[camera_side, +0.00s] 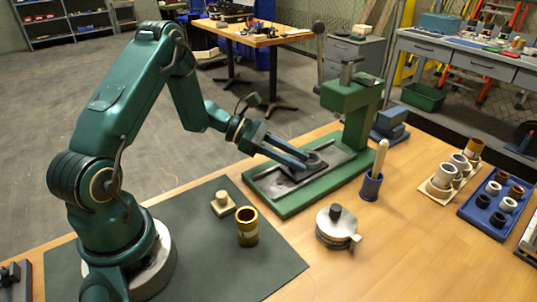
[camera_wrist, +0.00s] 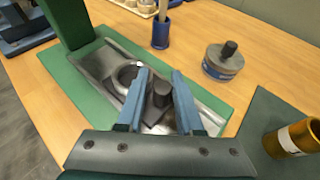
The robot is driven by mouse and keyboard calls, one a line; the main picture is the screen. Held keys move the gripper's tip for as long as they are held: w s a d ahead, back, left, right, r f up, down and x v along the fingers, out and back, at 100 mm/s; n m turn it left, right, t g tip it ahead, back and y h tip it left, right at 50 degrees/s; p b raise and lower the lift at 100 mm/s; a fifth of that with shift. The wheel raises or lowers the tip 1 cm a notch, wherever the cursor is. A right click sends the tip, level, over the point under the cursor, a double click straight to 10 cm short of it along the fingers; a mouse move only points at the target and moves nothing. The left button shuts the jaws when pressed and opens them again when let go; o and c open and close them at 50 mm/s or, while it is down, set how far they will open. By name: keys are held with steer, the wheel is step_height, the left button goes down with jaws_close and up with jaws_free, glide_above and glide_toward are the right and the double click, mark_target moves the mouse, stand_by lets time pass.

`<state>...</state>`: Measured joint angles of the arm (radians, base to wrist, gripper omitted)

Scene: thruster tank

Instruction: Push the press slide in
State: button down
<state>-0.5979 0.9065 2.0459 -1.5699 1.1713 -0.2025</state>
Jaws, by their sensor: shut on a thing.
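The green press (camera_side: 347,110) stands on the wooden table, with a long green base and a grey metal channel. The press slide (camera_wrist: 153,112) is a dark plate lying in that channel, with a round dark knob (camera_wrist: 162,94) standing up from it. My gripper (camera_wrist: 160,74) has its two blue fingers on either side of this knob and is shut on it. In the side view my gripper (camera_side: 301,161) is low over the channel, in front of the press column. A round ring-like opening (camera_wrist: 127,74) shows beyond the knob, toward the column. The fingers partly hide the slide.
A blue cup with a wooden-handled tool (camera_side: 371,185) and a round metal tin with a black knob (camera_side: 337,227) stand right of the press. A brass cylinder (camera_side: 247,228) and small wooden block (camera_side: 223,203) sit on the dark mat. Racks of rings (camera_side: 490,208) are farther right.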

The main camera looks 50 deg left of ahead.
steer(key=shift+d+f, duration=0.1)
steer(key=shift+d, duration=0.1)
stand_by(0.7)
steer(key=shift+w+f, duration=0.15)
steer(key=shift+w, duration=3.9)
steer(key=c, duration=0.7)
jaws_free()
steer(key=shift+a, duration=0.1)
steer(key=shift+v, duration=2.6)
